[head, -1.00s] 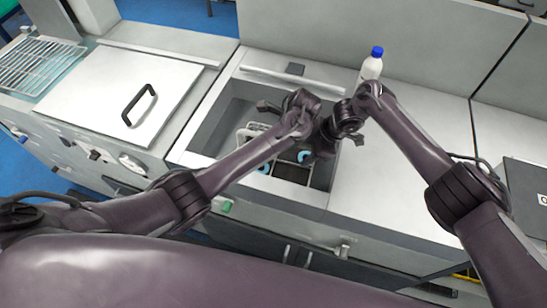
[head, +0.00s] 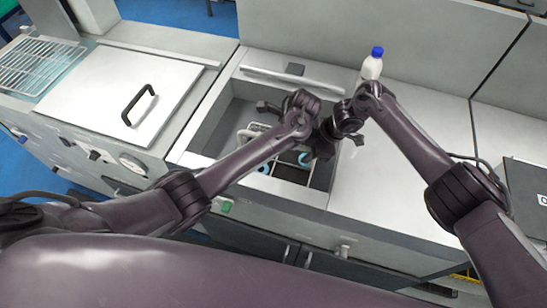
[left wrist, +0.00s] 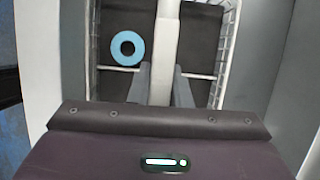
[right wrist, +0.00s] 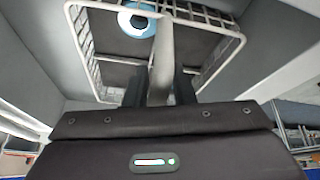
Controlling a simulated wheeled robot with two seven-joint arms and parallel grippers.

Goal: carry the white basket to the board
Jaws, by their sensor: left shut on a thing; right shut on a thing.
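The white basket (head: 250,134) is a wire basket inside the grey recess of the counter, partly hidden by my arms. It holds blue ring-shaped things (head: 304,158), and one ring (left wrist: 127,48) shows clearly in the left wrist view. My left gripper (left wrist: 163,82) is shut on the pale bar (left wrist: 166,35) of the basket. My right gripper (right wrist: 161,86) is shut on a grey bar (right wrist: 163,50) of it, with a blue-and-white round thing beyond. In the head view both grippers are close together over the recess. I cannot tell which surface is the board.
The recess walls (head: 208,125) surround the basket. A white bottle with a blue cap (head: 371,66) stands behind my right wrist. A clear pale worktop (head: 400,190) lies to the right. A lid with a black handle (head: 139,104) and a wire rack (head: 40,65) are left.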

